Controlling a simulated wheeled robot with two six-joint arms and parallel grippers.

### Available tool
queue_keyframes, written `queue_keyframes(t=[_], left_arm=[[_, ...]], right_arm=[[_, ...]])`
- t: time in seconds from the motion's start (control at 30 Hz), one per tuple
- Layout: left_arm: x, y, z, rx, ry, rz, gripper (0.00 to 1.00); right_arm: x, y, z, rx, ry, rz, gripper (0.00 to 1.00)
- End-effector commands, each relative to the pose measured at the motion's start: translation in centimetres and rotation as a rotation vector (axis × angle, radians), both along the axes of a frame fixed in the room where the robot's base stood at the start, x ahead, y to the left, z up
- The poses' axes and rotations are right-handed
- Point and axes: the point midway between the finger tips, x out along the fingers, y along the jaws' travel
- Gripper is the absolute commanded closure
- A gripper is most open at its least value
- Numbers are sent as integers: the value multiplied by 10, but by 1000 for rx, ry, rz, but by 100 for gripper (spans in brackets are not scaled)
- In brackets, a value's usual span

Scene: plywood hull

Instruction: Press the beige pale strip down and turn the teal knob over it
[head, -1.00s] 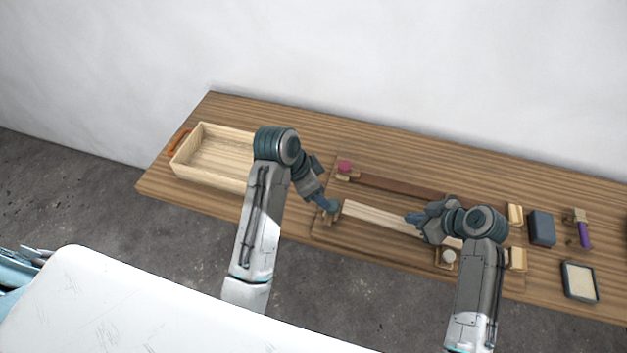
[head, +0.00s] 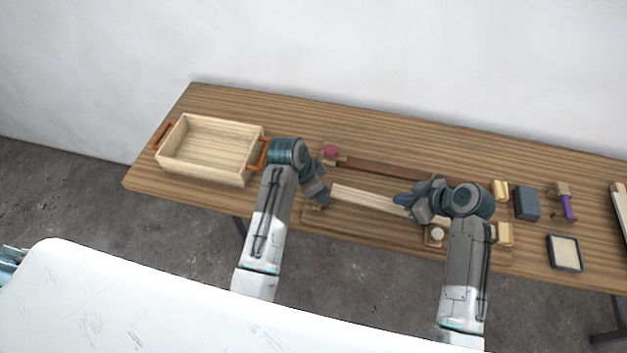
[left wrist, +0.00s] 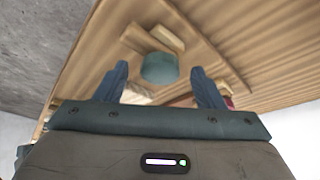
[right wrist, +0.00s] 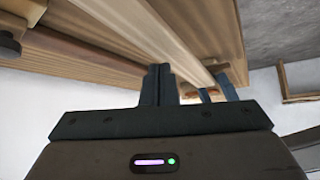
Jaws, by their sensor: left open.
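The beige pale strip (head: 365,199) lies along the wooden base on the bench, its right part hidden behind my right arm. My right gripper (head: 402,200) is over the middle of the strip. Its fingers are together in the right wrist view (right wrist: 158,84), with nothing visible between them; contact with the strip cannot be told. The teal knob (left wrist: 160,68) shows in the left wrist view, beside small wooden blocks (left wrist: 150,40). My left gripper (left wrist: 158,82) is open, its fingers either side of the knob's near edge. In the head view, my left gripper (head: 321,199) hides the knob.
A dark brown strip (head: 385,168) with a maroon knob (head: 331,152) lies behind. A white knob (head: 437,234) is near the right end. An open wooden tray (head: 205,178) stands left. A dark block (head: 526,204), a purple-handled tool (head: 567,207) and a framed pad (head: 565,252) lie right.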

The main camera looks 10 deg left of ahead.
Motion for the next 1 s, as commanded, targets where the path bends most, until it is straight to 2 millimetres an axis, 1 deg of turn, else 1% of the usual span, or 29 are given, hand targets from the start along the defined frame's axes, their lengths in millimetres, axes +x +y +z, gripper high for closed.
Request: queue_keyframes(t=[0.3,0.37,0.5,0.53,0.57,0.77,1.0], left_arm=[[0,-1,-2,0,0,0,37],[0,-1,-2,0,0,0,49],[0,-1,-2,0,0,0,77],[0,-1,-2,0,0,0,82],[0,-1,-2,0,0,0,85],[0,-1,-2,0,0,0,85],[0,-1,-2,0,0,0,85]], right_arm=[[0,0,0,0,0,0,100],[0,0,0,0,0,0,100],[0,0,0,0,0,0,100],[0,0,0,0,0,0,100],[0,0,0,0,0,0,100],[0,0,-1,0,0,0,100],[0,0,-9,0,0,0,100]])
